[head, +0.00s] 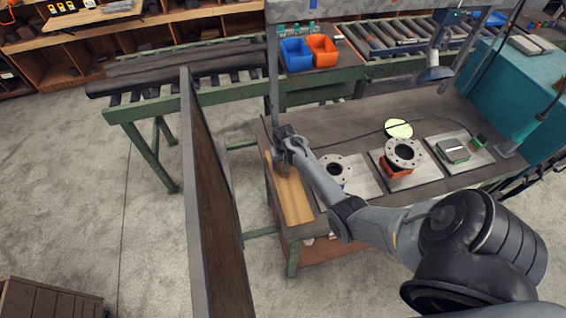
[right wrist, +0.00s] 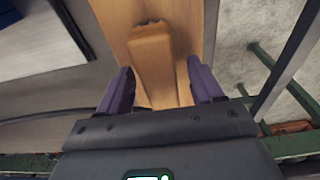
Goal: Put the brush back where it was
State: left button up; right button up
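The brush (right wrist: 153,55) is a light wooden piece with a dark ragged edge at its far end. It lies on a pale wooden board (right wrist: 120,12) in the right wrist view. The same board (head: 293,203) shows along the left end of the workbench in the head view. My right gripper (head: 282,170) is low over this board and mostly hides the brush there. In the right wrist view its two fingers (right wrist: 160,88) are apart, one on each side of the brush, with visible space between them. My left gripper is not in view.
Flanged pipe parts (head: 404,153) and (head: 336,168) stand on grey plates on the workbench (head: 340,122). A blue bin (head: 296,55) and an orange bin (head: 323,50) stand behind. A tall dark panel (head: 212,190) rises left of the bench.

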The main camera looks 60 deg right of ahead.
notch_tip(320, 180, up, 11)
jog(key=p, duration=0.1)
jog(key=s+a+r+n+t, duration=0.1)
jog(key=s+a+n, duration=0.2)
jog(key=s+a, duration=0.3)
jog(key=s+a+r+n, duration=0.2)
jog(key=s+a+n, duration=0.2)
jog(key=a, duration=1.2)
jog(key=s+a+r+n+t+y, duration=0.1)
jog(key=s+a+r+n, duration=0.1)
jog(key=s+a, duration=0.8)
jog(key=shift+a+n+t, duration=0.3)
jog(key=shift+a+n, duration=0.6)
jog(key=shift+a, duration=0.1)
jog(key=shift+s, duration=0.1)
